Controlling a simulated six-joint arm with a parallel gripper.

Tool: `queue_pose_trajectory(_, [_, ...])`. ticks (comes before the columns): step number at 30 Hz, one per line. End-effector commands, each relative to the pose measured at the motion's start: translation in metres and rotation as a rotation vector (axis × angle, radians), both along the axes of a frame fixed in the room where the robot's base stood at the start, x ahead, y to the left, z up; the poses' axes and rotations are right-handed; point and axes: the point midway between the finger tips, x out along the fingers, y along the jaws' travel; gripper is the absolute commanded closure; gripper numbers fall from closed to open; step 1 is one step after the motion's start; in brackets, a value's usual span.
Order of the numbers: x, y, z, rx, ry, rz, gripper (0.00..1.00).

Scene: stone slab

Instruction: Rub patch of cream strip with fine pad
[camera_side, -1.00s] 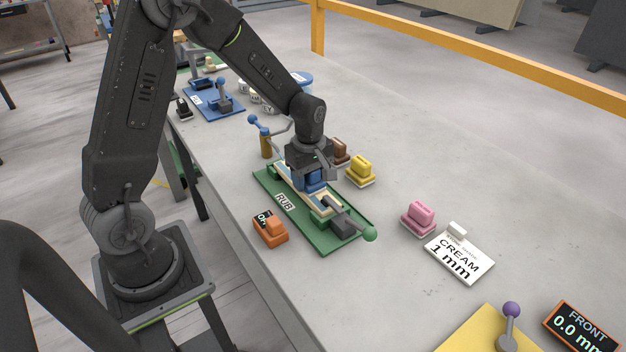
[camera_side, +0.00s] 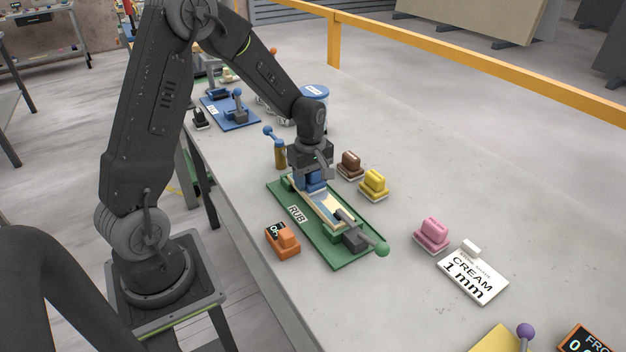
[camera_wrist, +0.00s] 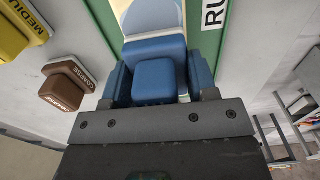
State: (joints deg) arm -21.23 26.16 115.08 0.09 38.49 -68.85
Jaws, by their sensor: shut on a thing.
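My gripper (camera_side: 311,184) is shut on a blue pad (camera_wrist: 155,82), with a blue jaw on each side of it in the wrist view. The pad's label is hidden, so I cannot read its grade. The cream strip (camera_side: 345,220) lies in the green RUB fixture (camera_side: 345,258), with a blue-grey patch (camera_side: 327,207) along its top. My gripper is over the strip's far part, with the pad low and seemingly on the strip; exact contact is hidden. The strip and patch also show ahead of the pad in the wrist view (camera_wrist: 152,16).
A green-knobbed lever (camera_side: 382,249) is at the fixture's near end, and a blue-knobbed post (camera_side: 279,152) by its far end. Brown (camera_side: 350,164), yellow (camera_side: 374,184) and pink (camera_side: 432,233) pads stand to the right. An orange device (camera_side: 283,239) sits left; a CREAM 1 mm card (camera_side: 472,277) lies right.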

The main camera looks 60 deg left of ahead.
Motion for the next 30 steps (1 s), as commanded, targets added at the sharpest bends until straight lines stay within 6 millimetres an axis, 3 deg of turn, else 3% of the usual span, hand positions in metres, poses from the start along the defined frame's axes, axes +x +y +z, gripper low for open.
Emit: queue_pose_trajectory(30, [-0.002, -0.070, -0.001, -0.003, 0.008, -0.003, 0.66])
